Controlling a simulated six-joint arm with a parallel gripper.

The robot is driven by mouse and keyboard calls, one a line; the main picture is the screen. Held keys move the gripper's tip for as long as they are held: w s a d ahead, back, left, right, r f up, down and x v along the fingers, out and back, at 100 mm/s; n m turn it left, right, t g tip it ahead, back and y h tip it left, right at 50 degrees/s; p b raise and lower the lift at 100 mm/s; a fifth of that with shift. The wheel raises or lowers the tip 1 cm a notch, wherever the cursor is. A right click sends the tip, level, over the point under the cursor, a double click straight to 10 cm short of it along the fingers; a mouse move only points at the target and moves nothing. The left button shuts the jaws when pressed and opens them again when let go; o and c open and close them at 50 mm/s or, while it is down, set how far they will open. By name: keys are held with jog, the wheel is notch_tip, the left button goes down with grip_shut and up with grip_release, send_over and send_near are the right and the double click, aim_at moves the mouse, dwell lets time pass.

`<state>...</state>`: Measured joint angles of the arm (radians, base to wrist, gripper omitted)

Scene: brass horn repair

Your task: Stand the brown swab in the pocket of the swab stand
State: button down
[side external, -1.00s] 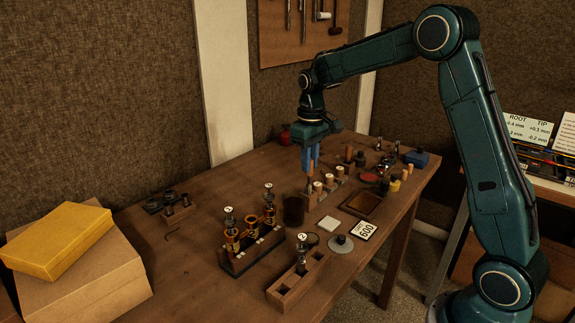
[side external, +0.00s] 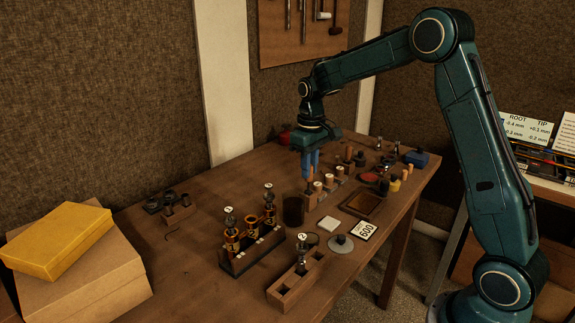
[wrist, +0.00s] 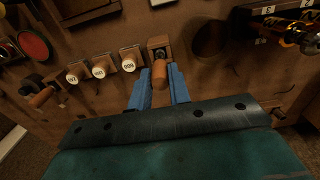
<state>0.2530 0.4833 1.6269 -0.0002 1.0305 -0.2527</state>
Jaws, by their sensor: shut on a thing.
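My gripper (side external: 309,172) has blue fingers and points straight down over the near-left end of a row of wooden blocks. It is shut on the brown swab (wrist: 160,74), whose rounded brown end shows between the fingers in the wrist view. The swab (side external: 310,185) looks upright in the side view. Just beyond it in the wrist view is a wooden block with a dark opening, apparently the swab stand (wrist: 158,42). The swab's lower end is at or over this block. I cannot tell how deep it sits in the pocket.
White-topped numbered pegs (wrist: 130,60) stand in a row beside the swab. A dark round cup (side external: 293,210) is close on the left.

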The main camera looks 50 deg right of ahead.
jog(key=shift+f, duration=0.55)
jog(key=c, duration=1.2)
grip_release()
jog(key=shift+c, duration=0.2)
jog(key=shift+o, duration=0.5)
jog(key=shift+o, duration=1.2)
jog(key=shift+r, duration=0.15)
jog(key=shift+r, duration=3.3)
jog(key=shift+r, duration=0.1)
